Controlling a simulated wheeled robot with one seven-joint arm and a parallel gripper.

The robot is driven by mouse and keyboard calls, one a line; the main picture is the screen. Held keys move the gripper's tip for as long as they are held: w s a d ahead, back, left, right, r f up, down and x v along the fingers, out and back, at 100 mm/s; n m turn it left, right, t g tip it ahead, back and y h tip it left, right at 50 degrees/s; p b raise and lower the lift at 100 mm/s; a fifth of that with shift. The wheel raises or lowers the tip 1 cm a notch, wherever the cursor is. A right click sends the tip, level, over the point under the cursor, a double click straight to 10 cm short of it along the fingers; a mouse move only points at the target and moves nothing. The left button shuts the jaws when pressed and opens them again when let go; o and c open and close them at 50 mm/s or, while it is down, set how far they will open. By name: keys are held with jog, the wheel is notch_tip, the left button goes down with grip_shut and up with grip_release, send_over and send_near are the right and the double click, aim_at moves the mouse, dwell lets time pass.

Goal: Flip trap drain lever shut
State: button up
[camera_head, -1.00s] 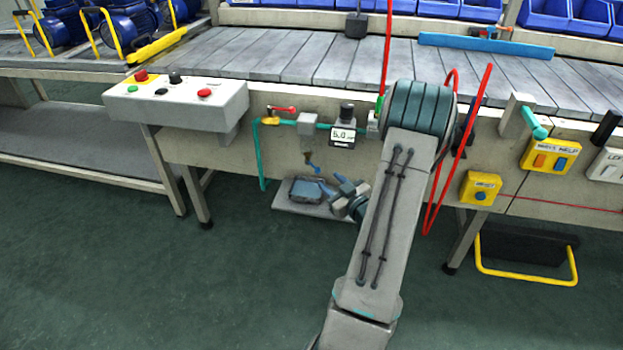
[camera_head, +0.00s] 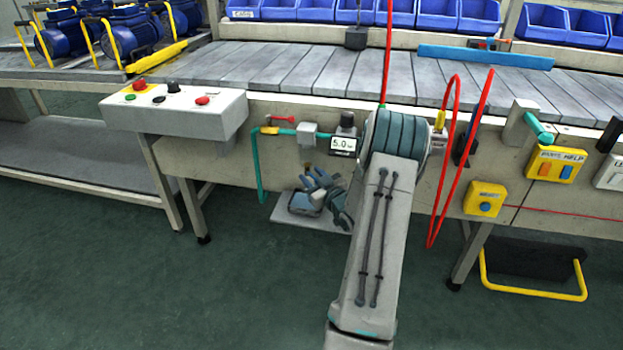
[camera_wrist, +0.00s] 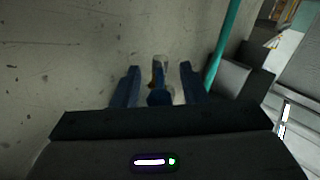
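The trap (camera_head: 308,136) is a small grey unit on the teal air line under the bench edge; its drain lever is hard to make out in the head view. In the wrist view a clear, pale bowl-like part with a brass spot (camera_wrist: 160,68) shows ahead, with a dark blue piece (camera_wrist: 160,97) below it that looks like the lever. My gripper (camera_wrist: 159,70) is open, its two blue fingers standing on either side of these parts with gaps visible. In the head view my gripper (camera_head: 316,178) is just below the trap. I cannot tell whether anything touches.
A shallow container (camera_head: 303,204) sits on a low shelf (camera_head: 285,216) below my gripper. The teal pipe (camera_head: 261,170) runs down at left; it is close right in the wrist view. A gauge reading 5.0 (camera_head: 343,145) and a hanging red hose (camera_head: 436,205) are near my arm.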

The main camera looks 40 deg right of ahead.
jog(key=shift+w, duration=0.4)
grip_shut()
